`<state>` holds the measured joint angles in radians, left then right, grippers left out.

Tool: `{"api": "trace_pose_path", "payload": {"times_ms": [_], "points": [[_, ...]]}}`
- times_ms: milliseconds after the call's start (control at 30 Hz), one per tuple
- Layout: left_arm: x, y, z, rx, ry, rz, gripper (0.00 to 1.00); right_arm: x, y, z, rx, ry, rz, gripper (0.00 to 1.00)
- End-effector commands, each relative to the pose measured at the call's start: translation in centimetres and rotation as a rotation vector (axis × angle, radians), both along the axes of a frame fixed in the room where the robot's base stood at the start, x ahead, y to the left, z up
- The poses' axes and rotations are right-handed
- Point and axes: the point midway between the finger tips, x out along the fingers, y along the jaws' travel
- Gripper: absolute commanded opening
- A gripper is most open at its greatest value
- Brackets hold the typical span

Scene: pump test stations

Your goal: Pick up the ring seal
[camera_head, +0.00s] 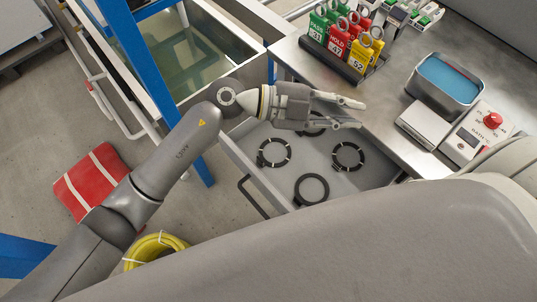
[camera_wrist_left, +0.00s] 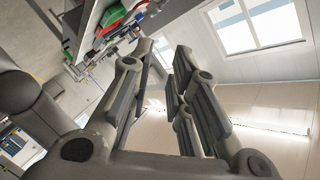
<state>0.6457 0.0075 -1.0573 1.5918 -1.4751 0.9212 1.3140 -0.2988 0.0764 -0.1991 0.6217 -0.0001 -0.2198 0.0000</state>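An open grey drawer (camera_head: 238,157) under the steel worktop holds several black rings. A plain black ring (camera_head: 311,189) lies nearest. A ring with pale marks lies on the left (camera_head: 274,153) and another on the right (camera_head: 348,156). A further dark ring (camera_head: 314,130) is partly hidden under my gripper. I cannot tell which ring the task means. My left gripper (camera_head: 358,114) is above the drawer's far part, pointing right toward the worktop. Its fingers are apart and empty, as also in the left wrist view (camera_wrist_left: 167,52). My right gripper is not in view.
The worktop (camera_head: 400,95) bears a rack of coloured tags (camera_head: 345,40), a container of blue liquid (camera_head: 447,78) and a device with a red button (camera_head: 492,119). Left of the drawer are a blue post (camera_head: 155,65) and a glass-sided tank (camera_head: 195,60). A yellow hose coil (camera_head: 155,249) lies below.

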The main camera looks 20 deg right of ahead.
Motion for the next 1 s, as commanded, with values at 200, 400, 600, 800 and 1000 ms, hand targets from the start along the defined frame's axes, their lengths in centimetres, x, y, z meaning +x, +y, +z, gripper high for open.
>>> {"api": "trace_pose_path", "payload": {"times_ms": [200,400,600,800,1000], "points": [[0.2,5.9,-9.8,0.684,-0.297,-0.185,0.18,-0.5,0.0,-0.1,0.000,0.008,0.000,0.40],[5.6,12.7,-12.5,1.138,-0.480,-0.096,0.18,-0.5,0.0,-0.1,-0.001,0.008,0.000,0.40],[7.8,15.2,-13.1,1.291,-0.539,-0.028,0.18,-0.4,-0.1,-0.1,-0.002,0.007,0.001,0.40],[7.8,15.3,-16.3,1.296,-0.538,-0.029,0.18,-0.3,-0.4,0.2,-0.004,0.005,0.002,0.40],[7.8,15.2,-18.1,1.292,-0.539,-0.029,0.18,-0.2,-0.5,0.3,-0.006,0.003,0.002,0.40]]}}
